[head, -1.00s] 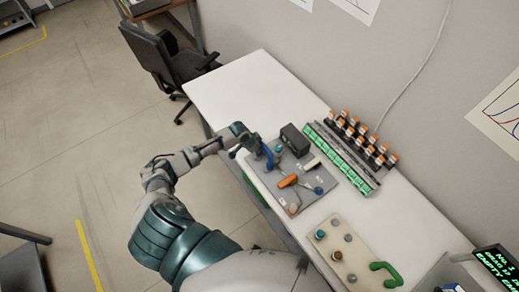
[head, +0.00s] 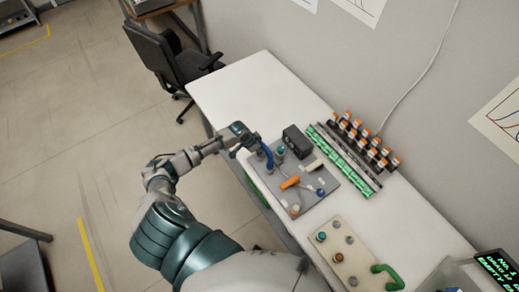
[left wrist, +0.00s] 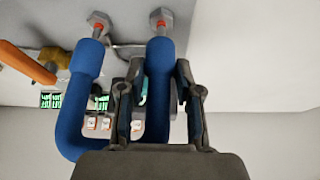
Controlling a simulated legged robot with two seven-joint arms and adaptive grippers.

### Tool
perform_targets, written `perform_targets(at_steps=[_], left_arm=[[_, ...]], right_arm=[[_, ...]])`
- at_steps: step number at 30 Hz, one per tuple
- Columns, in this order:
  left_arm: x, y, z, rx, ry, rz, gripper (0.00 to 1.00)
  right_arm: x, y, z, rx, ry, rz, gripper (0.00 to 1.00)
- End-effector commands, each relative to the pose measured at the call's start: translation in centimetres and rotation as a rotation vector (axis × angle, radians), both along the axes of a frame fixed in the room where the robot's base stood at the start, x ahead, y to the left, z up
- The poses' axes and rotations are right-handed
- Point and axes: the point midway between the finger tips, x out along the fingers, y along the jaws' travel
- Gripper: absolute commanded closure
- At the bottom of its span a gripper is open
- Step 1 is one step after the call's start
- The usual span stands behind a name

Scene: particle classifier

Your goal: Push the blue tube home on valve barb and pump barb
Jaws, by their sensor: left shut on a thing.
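The blue tube (left wrist: 80,100) is bent in a U in the left wrist view. It also shows in the head view (head: 268,158) at the left edge of the grey panel. My left gripper (left wrist: 156,95) is shut on its right leg; it also shows in the head view (head: 260,150). The tube's two open ends meet two grey hexagonal barbs, a left barb (left wrist: 99,20) and a right barb (left wrist: 160,16). A red-orange band shows between tube and hexagon on both. I cannot tell which barb is valve or pump. My right gripper is out of view.
The grey panel (head: 318,195) carries an orange handle (head: 290,182) and a black box (head: 296,140). Behind stands a green rack (head: 340,155) with orange-capped bottles. A beige button panel (head: 335,262) lies nearer. The table's far left (head: 245,90) is clear.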

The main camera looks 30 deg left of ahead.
Motion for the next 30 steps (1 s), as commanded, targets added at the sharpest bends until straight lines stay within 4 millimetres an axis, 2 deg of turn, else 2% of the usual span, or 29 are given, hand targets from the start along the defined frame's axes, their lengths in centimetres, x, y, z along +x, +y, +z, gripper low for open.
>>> perform_targets(at_steps=[8,18,30], left_arm=[[0.0,0.0,-0.7,0.000,-0.001,0.000,1.00],[0.0,-0.2,-1.5,0.000,0.001,0.000,1.00],[-0.1,0.0,-2.7,0.000,0.003,0.000,1.00]], right_arm=[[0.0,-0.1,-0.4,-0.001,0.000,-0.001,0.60],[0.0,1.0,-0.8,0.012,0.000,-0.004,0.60],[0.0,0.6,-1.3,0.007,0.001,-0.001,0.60]])
